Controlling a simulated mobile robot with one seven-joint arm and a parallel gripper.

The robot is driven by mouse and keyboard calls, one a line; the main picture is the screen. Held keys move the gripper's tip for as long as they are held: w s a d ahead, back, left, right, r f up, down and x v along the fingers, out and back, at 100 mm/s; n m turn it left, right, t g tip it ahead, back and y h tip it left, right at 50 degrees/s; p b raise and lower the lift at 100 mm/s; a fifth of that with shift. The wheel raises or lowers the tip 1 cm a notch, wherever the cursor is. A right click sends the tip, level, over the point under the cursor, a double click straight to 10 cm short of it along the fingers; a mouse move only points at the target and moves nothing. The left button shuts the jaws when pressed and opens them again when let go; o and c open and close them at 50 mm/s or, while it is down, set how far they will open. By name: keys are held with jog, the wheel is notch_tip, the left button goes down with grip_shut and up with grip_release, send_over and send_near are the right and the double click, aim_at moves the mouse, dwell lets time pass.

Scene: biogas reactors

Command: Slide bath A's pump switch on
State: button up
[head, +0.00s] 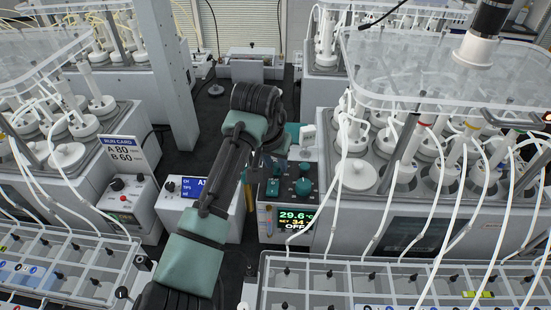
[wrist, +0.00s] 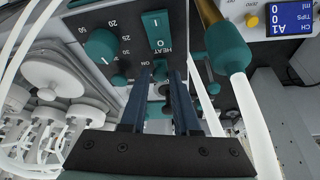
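A bath's control panel (head: 285,212) stands at the middle in the head view, with teal knobs and a display (head: 295,222) reading 29.6 °C, SET 34 and OFF. Which bath's letter it bears I cannot read. In the wrist view the panel shows a teal dial (wrist: 102,46), a teal rocker marked HEAT (wrist: 157,31) and an ON mark below. My gripper (wrist: 160,76) is open, its dark blue fingers apart and pointing at the panel just below the HEAT label. A small dark part shows between the fingers; whether it is the pump switch, or touched, I cannot tell.
A box with a blue display (head: 194,188) stands left of the panel. A run card (head: 124,153) reads A 80, B 60. White tubes hang before the right bath (head: 337,120); one thick white tube (wrist: 252,120) passes close to my right finger.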

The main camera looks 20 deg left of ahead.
jog(key=o, duration=0.3)
jog(key=shift+s, duration=0.1)
jog(key=shift+o, duration=0.2)
jog(key=b+v, duration=0.3)
jog(key=v, duration=1)
jog(key=shift+f, duration=0.15)
